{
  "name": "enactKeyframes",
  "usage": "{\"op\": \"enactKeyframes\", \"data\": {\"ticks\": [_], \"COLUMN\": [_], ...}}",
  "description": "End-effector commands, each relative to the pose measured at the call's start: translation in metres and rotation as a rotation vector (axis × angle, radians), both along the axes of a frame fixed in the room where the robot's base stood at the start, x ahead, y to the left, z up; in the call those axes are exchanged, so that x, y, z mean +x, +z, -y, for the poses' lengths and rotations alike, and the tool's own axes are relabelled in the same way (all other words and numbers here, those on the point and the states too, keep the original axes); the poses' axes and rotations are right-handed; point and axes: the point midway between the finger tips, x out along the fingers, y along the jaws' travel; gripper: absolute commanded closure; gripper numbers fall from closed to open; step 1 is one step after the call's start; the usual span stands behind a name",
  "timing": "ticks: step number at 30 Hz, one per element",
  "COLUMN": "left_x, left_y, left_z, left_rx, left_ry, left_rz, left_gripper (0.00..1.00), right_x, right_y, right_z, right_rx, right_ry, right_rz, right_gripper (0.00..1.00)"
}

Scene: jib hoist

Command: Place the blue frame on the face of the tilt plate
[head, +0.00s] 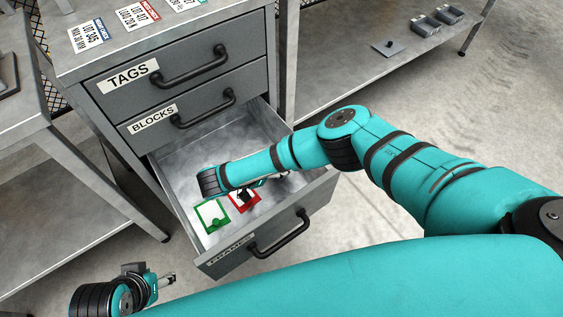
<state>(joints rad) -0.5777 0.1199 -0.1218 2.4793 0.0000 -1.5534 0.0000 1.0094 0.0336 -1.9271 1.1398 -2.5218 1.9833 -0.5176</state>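The open lower drawer, labelled FRAMES (228,255), holds a green frame (212,216) and a red frame (243,200), lying flat side by side. I see no blue frame and cannot make out the tilt plate. My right arm reaches into the drawer, and its wrist is above the frames. The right gripper is mostly hidden beneath that arm, near the red frame, so its fingers and anything in them are unclear. My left gripper (160,284) is at the lower left, outside the drawer and apart from it; its finger gap is not clear.
Closed drawers labelled TAGS (134,75) and BLOCKS (152,118) are above the open one. Lot cards (138,15) lie on the cabinet top. A low shelf (345,80) at the back right holds a small plate (389,47) and grey brackets. A metal bench (60,200) stands left.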

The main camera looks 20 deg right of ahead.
Motion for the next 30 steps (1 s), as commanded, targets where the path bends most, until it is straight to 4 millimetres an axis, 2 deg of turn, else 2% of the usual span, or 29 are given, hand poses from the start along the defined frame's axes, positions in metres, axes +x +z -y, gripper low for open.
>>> {"op": "enactKeyframes", "data": {"ticks": [1,9,11,13,17,20,24,30], "left_x": [-0.002,-0.006,-0.006,-0.006,-0.006,-0.006,-0.006,-0.006], "left_y": [0.004,0.004,0.004,0.004,0.004,0.004,0.004,0.004], "left_z": [-0.001,-0.002,-0.002,-0.002,-0.002,-0.002,-0.002,-0.002], "left_rx": [0.003,0.007,0.006,0.005,0.005,0.005,0.005,0.005], "left_ry": [0.001,0.003,0.002,0.002,0.002,0.002,0.002,0.002], "left_rz": [-0.011,-0.029,-0.029,-0.028,-0.028,-0.028,-0.027,-0.027], "left_gripper": [0.60,0.60,0.60,0.60,0.60,0.60,0.60,0.60], "right_x": [0.001,0.004,0.008,0.015,0.029,0.030,0.016,-0.016], "right_y": [0.006,0.011,0.018,0.034,0.082,0.126,0.184,0.241], "right_z": [0.001,0.000,-0.003,-0.009,-0.024,-0.029,-0.023,0.002], "right_rx": [-0.001,0.000,0.001,0.001,-0.001,-0.005,-0.007,-0.005], "right_ry": [-0.001,0.001,0.012,0.034,0.111,0.184,0.267,0.332], "right_rz": [0.000,0.000,0.002,0.006,0.010,0.009,0.005,0.003], "right_gripper": [1.00,1.00,1.00,1.00,1.00,1.00,1.00,1.00]}}
